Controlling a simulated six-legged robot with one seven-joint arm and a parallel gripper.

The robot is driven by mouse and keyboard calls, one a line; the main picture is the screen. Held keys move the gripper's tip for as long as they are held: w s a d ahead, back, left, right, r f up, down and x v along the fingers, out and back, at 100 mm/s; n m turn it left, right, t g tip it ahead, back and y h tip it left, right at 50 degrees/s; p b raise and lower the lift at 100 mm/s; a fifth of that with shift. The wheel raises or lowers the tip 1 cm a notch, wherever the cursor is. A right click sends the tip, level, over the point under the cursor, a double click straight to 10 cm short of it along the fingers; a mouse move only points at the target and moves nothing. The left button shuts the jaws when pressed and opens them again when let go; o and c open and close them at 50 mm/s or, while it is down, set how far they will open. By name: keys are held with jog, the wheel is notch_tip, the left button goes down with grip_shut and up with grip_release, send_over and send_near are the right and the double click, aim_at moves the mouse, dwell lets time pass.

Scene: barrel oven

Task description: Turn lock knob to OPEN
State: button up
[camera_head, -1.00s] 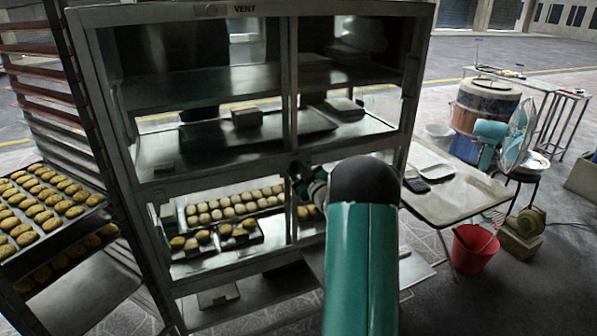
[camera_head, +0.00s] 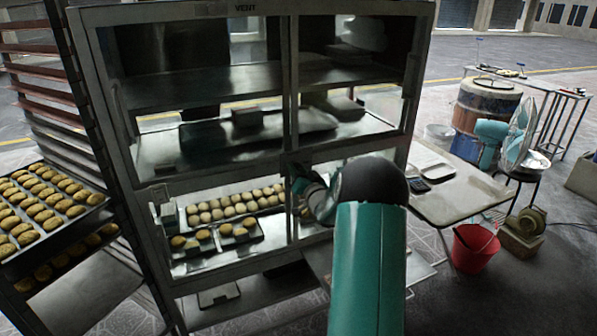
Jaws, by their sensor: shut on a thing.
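The glass-fronted metal cabinet (camera_head: 222,281) stands in front of me, with two doors meeting at a middle post. My teal arm rises from the bottom and bends at a black joint. My gripper (camera_head: 299,173) is at the middle post, just below the middle shelf, and is mostly hidden by my own wrist. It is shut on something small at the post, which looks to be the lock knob. The knob itself is too dark and covered to make out, and its OPEN marking cannot be read.
Trays of buns (camera_head: 232,206) sit inside the lower cabinet. A rack with a cookie tray (camera_head: 45,208) stands close at left. At right are a side table (camera_head: 455,204), a red bucket (camera_head: 475,250), a fan (camera_head: 517,135) and a barrel (camera_head: 484,115).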

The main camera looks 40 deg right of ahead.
jog(key=shift+d+m, duration=0.1)
jog(key=shift+m, duration=0.7)
jog(key=o, duration=0.9)
jog(key=shift+o, duration=0.2)
jog(key=shift+s, duration=0.1)
jog(key=v, duration=1.3)
jog(key=shift+s+a, duration=0.25)
jog(key=shift+a, duration=0.05)
jog(key=shift+f, duration=0.1)
